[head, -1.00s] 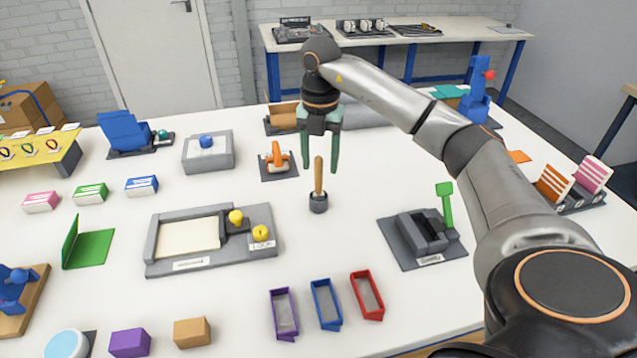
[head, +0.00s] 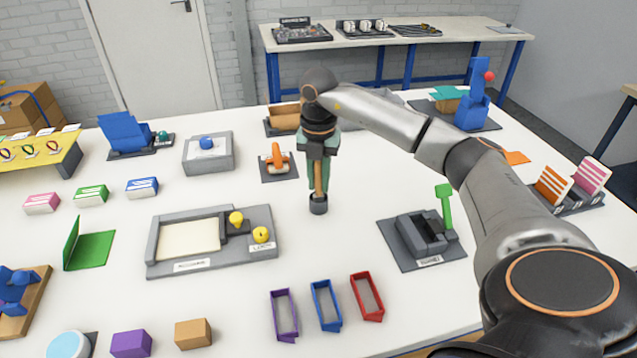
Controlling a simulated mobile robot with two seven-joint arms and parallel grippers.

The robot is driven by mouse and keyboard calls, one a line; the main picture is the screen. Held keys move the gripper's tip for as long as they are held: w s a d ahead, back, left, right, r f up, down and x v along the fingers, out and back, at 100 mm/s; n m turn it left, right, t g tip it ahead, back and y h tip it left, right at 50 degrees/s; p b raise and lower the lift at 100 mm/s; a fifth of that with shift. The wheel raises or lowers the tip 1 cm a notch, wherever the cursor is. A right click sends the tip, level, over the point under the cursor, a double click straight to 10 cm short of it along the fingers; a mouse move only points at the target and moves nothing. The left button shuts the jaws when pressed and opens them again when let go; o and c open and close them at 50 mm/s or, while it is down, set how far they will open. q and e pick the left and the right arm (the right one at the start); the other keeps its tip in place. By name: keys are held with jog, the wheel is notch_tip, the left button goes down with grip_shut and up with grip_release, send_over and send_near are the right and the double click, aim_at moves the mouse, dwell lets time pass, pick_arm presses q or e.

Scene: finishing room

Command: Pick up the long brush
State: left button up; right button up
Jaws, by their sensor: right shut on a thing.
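The long brush (head: 318,184) shows as a light wooden handle standing upright in a small dark round holder (head: 318,205) in the middle of the white table. Its lower end is hidden in the holder. My right gripper (head: 318,191) points down from above, its green fingers closed on the handle from both sides. The upper part of the handle is hidden between the fingers. The brush still stands in the holder. My left gripper is not in view.
A grey tray fixture with yellow knobs (head: 165,262) lies left of the holder. An orange tool on a dark plate (head: 277,160) stands behind left. A grey device with a green lever (head: 425,236) is at right. Purple, blue and red bins (head: 326,303) sit in front.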

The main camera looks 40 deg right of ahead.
aim_at(318, 195)
grip_shut()
jog(key=shift+r, duration=0.45)
notch_tip(318, 195, up, 2)
jog(key=shift+r+b, duration=0.15)
jog(key=shift+b, duration=0.15)
jog(key=s+a+r+p, duration=0.1)
jog(key=s+a+r, duration=0.6)
jog(key=s, duration=0.5)
notch_tip(318, 195, up, 3)
jog(key=shift+a+f, duration=0.1)
jog(key=shift+a, duration=0.15)
jog(key=shift+w, duration=0.1)
dwell(1.8)
